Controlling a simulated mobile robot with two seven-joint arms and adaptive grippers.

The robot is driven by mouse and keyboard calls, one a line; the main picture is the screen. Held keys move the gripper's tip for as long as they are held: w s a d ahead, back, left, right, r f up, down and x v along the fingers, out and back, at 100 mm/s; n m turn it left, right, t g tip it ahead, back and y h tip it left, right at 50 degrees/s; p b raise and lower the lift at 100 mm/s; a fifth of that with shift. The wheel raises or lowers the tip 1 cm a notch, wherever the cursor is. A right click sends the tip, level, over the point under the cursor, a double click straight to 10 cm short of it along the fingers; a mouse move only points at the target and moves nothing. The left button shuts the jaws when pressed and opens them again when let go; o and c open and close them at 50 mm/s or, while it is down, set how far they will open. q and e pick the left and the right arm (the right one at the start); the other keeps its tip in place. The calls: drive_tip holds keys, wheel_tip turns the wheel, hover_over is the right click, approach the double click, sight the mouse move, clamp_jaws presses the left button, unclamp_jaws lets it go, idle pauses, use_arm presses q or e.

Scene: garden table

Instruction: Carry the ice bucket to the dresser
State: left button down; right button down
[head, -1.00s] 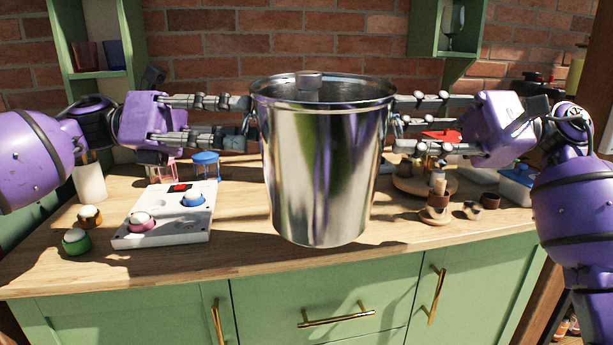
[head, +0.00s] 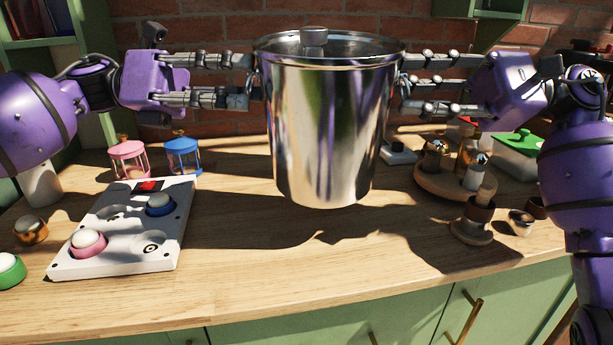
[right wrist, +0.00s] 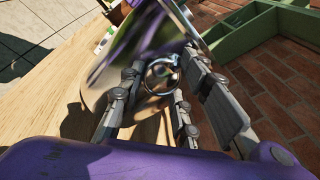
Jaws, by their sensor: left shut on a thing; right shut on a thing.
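The shiny metal ice bucket (head: 325,130) hangs upright in the middle of the head view, above the wooden top of the green dresser (head: 300,240). Its shadow falls on the wood, apart from its base. My left gripper (head: 252,80) is shut on the bucket's left ring handle. My right gripper (head: 402,85) is shut on its right side. In the right wrist view, my right gripper's fingers (right wrist: 160,85) close around the ring handle beside the bucket wall (right wrist: 140,50). A small metal piece shows at the bucket's rim.
A round wooden stand (head: 455,185) with small pots and a green-lidded box (head: 515,155) are on the right. The wood below and in front of the bucket is clear.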

use_arm(q)
drive_tip(key=shift+s+r, duration=0.25)
use_arm(e)
drive_tip(key=shift+s+r, duration=0.15)
drive_tip(key=shift+s, duration=0.15)
use_arm(q)
drive_tip(key=shift+f, duration=0.1)
